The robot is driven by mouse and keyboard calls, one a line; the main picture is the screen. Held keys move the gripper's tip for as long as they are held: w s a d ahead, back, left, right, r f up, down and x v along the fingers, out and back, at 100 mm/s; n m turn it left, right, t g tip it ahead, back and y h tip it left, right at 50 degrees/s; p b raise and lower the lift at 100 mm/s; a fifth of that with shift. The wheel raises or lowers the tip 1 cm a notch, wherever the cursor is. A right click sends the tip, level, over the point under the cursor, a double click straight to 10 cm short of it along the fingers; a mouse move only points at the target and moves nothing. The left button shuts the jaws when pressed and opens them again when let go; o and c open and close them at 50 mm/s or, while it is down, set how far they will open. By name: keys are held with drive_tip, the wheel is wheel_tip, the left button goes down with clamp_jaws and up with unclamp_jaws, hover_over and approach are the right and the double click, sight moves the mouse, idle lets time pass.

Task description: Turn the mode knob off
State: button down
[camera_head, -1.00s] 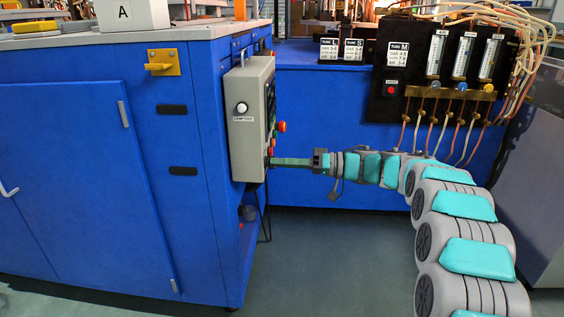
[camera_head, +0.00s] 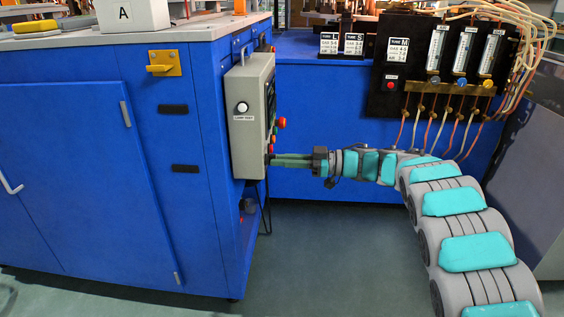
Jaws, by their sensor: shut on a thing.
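A grey control box (camera_head: 247,150) is mounted on the right side of the blue cabinet. Its front panel faces right and shows only edge-on, with red and orange buttons (camera_head: 280,123) sticking out. My gripper (camera_head: 273,160) reaches in from the right, level with the lower part of that panel, its fingertips at the panel face. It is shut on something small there. The mode knob cannot be made out; the fingers and the edge-on angle hide that spot. The knob's setting cannot be read.
The blue cabinet (camera_head: 70,160) fills the left. A black gauge panel (camera_head: 393,68) with tubes and hoses stands behind my arm at right. A white button (camera_head: 242,107) sits on the box's near side. The floor (camera_head: 330,260) below my arm is clear.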

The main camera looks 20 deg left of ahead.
drive_tip(key=shift+f+n+b, duration=0.1)
drive_tip(key=shift+n+b, duration=2)
drive_tip(key=shift+n, duration=2)
drive_tip(key=c, duration=0.9)
unclamp_jaws()
drive_tip(key=v, duration=0.7)
drive_tip(key=shift+d+p, duration=0.3)
drive_tip(key=shift+d, duration=0.1)
